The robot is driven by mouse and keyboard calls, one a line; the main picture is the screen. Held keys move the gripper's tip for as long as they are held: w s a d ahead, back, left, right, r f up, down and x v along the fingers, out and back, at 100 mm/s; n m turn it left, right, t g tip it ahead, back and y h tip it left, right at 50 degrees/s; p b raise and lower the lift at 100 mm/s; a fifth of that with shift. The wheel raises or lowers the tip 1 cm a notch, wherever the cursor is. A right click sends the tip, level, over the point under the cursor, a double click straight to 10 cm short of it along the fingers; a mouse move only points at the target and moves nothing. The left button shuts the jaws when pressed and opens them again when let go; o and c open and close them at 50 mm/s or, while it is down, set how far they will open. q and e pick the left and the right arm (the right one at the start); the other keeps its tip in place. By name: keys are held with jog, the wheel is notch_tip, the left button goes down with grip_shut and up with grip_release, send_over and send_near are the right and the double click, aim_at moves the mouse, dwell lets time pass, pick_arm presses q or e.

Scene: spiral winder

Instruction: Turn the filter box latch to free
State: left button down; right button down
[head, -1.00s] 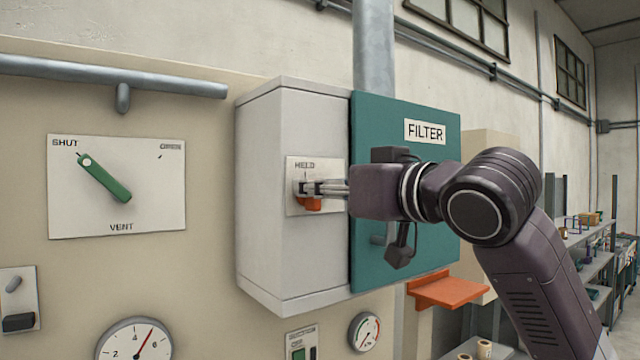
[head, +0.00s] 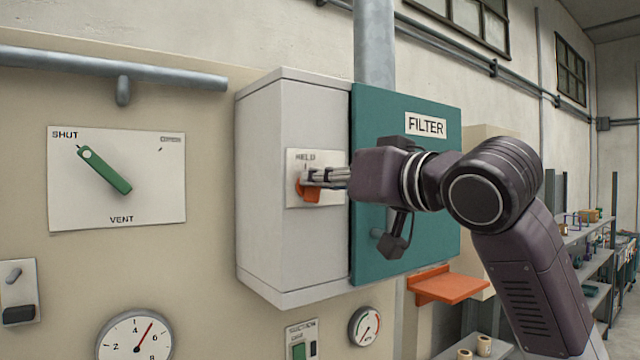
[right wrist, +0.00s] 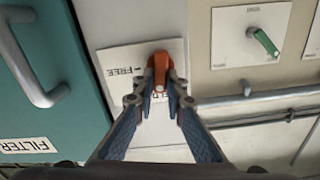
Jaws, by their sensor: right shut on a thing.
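The filter box (head: 275,245) is a pale grey cabinet with a teal door marked FILTER (head: 440,215). An orange latch (head: 309,195) sits on a white plate marked HELD on the box's side. The right wrist view shows the same latch (right wrist: 164,66), with FREE printed on the plate (right wrist: 112,58) to its left; the other word is partly covered. My right gripper (head: 307,176) reaches in from the right, its fingers shut on the latch from both sides; its fingertips also show in the right wrist view (right wrist: 158,98). My left gripper is not in view.
A door handle (head: 380,233) lies just behind my right wrist. An orange ledge (head: 445,286) juts out below the door. A green SHUT/VENT lever (head: 105,170) is on the panel to the left, with a gauge (head: 135,340) below it.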

jog(key=shift+w+d+f+m+b, duration=0.15)
jog(key=shift+m+b, duration=0.85)
jog(key=shift+m, duration=1.6)
jog(key=shift+w+d+f+m+b, duration=0.1)
jog(key=shift+f+m+b, duration=0.2)
jog(key=shift+m+b, duration=1.5)
jog(key=shift+w+d+f+m+b, duration=0.1)
jog(key=shift+d+f+m+b, duration=0.1)
jog(key=shift+m, duration=3.2)
jog(key=c, duration=2)
grip_release()
jog(key=shift+o, duration=0.2)
jog(key=v, duration=1.2)
